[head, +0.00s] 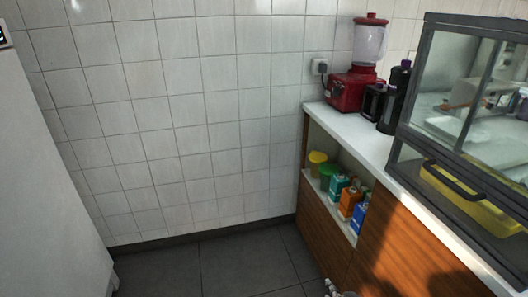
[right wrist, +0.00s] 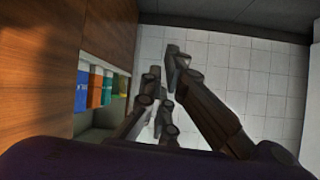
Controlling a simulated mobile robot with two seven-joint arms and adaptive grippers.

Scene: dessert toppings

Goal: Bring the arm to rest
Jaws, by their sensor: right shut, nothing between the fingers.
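My right gripper (right wrist: 174,66) shows in the right wrist view, its dark fingers shut with nothing between them. It hangs beside the wooden cabinet front, clear of it, with the white tiled wall beyond. In the head view only a small part of what seems to be this gripper (head: 338,290) shows at the bottom edge. My left gripper is in neither view.
A wooden cabinet (head: 400,255) with a white counter (head: 352,135) stands on the right. Its open shelf holds colourful cartons (head: 348,199) and tubs. A red blender (head: 350,92), dark bottles (head: 395,95) and a glass display case (head: 445,110) stand on top. Grey floor (head: 240,265) lies clear.

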